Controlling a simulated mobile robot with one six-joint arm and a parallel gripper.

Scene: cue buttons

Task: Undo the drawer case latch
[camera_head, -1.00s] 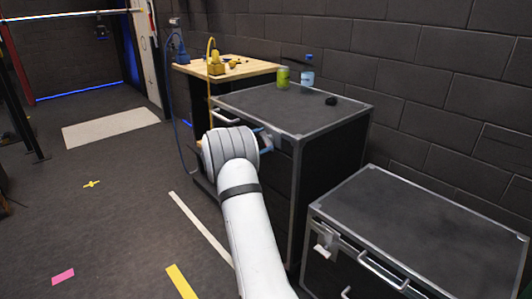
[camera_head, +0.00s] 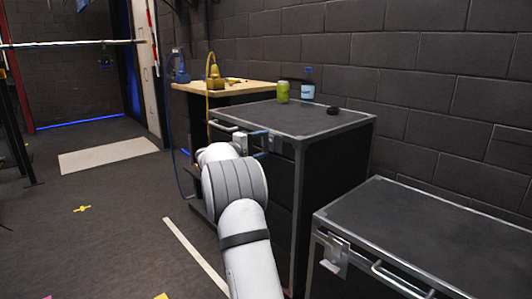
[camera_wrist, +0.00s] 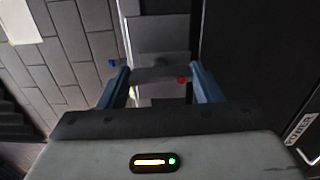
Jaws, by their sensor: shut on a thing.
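The drawer case (camera_head: 310,117) is the taller dark case with metal edges, in the middle of the head view. My gripper (camera_head: 260,145) is at the upper part of its front, with its blue fingers beside the top edge; my arm covers much of that front. In the wrist view my gripper (camera_wrist: 160,82) has its two blue fingers on either side of a grey metal latch piece (camera_wrist: 155,74), shut on it. Small red and blue spots show near the fingers. How far the latch is turned or lifted I cannot tell.
A wooden bench (camera_head: 240,89) stands behind.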

